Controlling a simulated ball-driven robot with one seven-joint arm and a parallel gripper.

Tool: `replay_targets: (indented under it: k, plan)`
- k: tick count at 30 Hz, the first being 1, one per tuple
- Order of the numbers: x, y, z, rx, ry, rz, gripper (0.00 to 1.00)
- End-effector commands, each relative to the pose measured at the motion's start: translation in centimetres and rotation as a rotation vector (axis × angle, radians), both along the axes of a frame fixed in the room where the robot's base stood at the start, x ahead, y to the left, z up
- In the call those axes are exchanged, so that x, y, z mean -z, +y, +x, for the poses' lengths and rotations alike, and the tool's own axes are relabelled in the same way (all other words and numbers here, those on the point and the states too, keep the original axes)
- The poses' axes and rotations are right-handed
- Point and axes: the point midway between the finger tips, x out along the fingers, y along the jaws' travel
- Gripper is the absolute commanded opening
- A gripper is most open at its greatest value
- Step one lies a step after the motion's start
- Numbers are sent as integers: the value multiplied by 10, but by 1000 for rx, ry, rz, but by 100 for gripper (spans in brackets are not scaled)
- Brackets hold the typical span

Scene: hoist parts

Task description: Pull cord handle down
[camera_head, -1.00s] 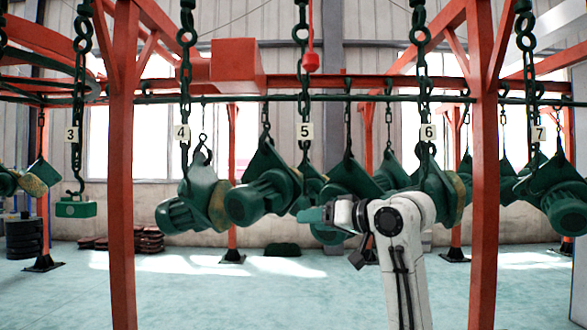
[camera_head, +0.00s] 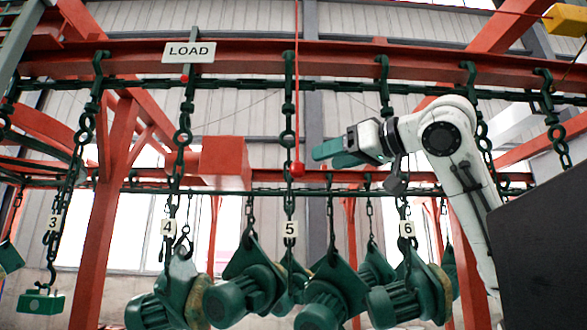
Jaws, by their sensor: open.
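A thin red cord (camera_head: 297,80) hangs down in the middle of the camera_head view, in front of the red beam. A small red handle (camera_head: 297,169) is at its lower end, close to the chain with the "5" tag. My gripper (camera_head: 322,154) is raised on my white arm, just to the right of the handle and pointing left at about its height. Its green fingers look open, with a visible gap between them and the handle. How far apart they are in depth I cannot tell.
Dark green chains with hooks hang from the red beam (camera_head: 330,62), several with green motors (camera_head: 330,296) below. A "LOAD" sign (camera_head: 189,52) is at upper left. A red box (camera_head: 225,163) is behind. A dark panel (camera_head: 545,240) fills the lower right.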

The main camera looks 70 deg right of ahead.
Motion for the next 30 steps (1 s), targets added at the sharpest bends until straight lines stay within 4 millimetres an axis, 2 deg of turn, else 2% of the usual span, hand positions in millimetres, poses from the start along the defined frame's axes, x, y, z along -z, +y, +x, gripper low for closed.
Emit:
replay_targets:
  k: [15, 21, 30]
  plan:
    - [-1, -33, 78, -1, -1, 2, 60]
    - [0, -38, 91, 0, -2, 0, 60]
    - [0, -39, 92, 0, -2, 0, 60]
